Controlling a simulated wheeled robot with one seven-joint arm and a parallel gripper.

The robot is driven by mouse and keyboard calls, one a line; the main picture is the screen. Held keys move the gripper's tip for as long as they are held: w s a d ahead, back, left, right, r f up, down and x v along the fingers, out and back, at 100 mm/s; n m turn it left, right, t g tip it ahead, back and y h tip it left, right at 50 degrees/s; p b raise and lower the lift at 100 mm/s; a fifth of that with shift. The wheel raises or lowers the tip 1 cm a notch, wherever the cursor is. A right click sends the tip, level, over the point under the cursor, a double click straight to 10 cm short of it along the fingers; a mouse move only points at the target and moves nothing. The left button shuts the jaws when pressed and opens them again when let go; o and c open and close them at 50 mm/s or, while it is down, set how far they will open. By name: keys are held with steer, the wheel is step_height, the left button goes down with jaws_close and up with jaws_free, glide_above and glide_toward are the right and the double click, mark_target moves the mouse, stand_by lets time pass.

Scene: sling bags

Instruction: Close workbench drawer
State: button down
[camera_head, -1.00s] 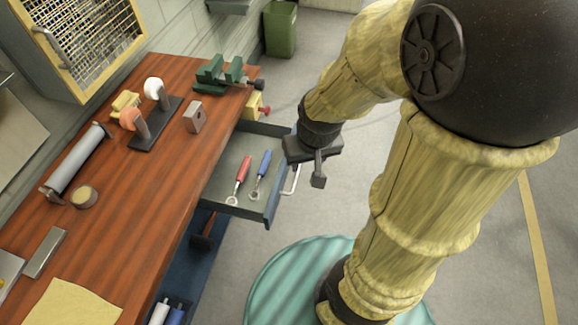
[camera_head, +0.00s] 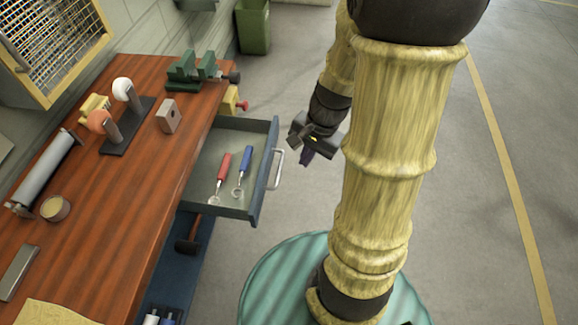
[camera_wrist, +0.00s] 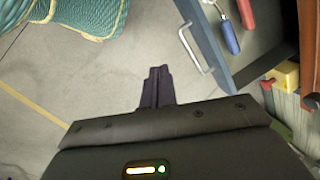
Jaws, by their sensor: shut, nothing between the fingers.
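The workbench drawer (camera_head: 212,205) is pulled out from under the wooden bench top (camera_head: 95,210). A red-handled tool (camera_head: 223,167) and a blue-handled tool (camera_head: 244,163) lie inside it. Its pale handle (camera_head: 277,170) is on the front panel, facing right. My gripper (camera_head: 306,158) is to the right of the handle, shut and empty, apart from it in the head view. In the wrist view, my gripper's fingers (camera_wrist: 156,76) are together over bare floor, and the drawer handle (camera_wrist: 194,50) is up and to the right of them.
A green vise (camera_head: 192,70), a stand with round-headed tools (camera_head: 128,125) and a grey roll (camera_head: 45,172) are on the bench. A green bin (camera_head: 254,28) stands behind. Open floor (camera_head: 480,200) lies to the right.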

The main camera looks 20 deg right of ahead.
steer(key=w+d+f+m+t+y+b, duration=0.3)
steer(key=d+f+m, duration=0.4)
steer(key=m, duration=0.6)
steer(key=shift+w+d+m+y+b, duration=0.35)
steer(key=shift+w+d+y, duration=0.25)
steer(key=shift+w+d, duration=0.35)
steer(key=shift+s+f, duration=0.1)
steer(key=w+a+r+b+x, duration=0.1)
steer(key=x, duration=1.2)
steer(key=shift+w+a+r+b, duration=0.25)
steer(key=shift+a+r+b, duration=0.05)
steer(key=shift+a+b, duration=0.1)
